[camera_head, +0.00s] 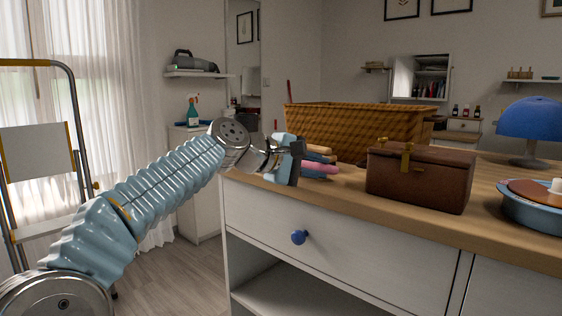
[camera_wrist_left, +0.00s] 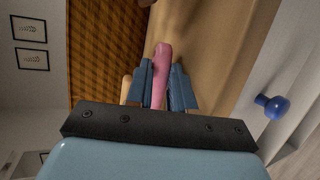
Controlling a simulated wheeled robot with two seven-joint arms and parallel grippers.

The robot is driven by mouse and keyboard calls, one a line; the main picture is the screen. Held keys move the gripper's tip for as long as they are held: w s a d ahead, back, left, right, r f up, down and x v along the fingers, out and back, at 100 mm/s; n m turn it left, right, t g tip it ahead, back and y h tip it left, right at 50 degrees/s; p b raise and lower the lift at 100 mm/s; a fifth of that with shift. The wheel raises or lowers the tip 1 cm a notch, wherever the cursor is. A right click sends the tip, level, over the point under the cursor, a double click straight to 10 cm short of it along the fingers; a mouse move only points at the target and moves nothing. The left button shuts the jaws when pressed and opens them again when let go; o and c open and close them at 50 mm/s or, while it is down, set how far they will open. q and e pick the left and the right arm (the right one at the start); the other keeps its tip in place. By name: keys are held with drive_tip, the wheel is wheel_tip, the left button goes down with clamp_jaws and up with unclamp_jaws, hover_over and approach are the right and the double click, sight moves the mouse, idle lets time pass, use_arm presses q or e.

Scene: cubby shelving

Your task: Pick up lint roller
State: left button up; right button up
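A pink rod-shaped item (camera_head: 326,168), possibly the lint roller's handle, lies low at the left end of the wooden counter. In the left wrist view its rounded pink end (camera_wrist_left: 161,60) extends past the fingertips. My left gripper (camera_head: 320,167) reaches in from the left at counter height, its blue fingers on either side of the pink item. In the left wrist view the left gripper (camera_wrist_left: 161,78) has its fingers very close to the pink sides; whether they press on it is unclear. The item's rear part is hidden by the gripper. My right gripper is not in view.
A tan item (camera_head: 319,149) lies beside the fingers. A wicker basket (camera_head: 345,122) stands behind, and a brown box (camera_head: 420,180) stands to the right. Farther right are a blue pan (camera_head: 535,213) and a blue lamp (camera_head: 532,118). A drawer knob (camera_head: 299,237) protrudes below.

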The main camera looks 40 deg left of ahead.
use_arm(q)
clamp_jaws()
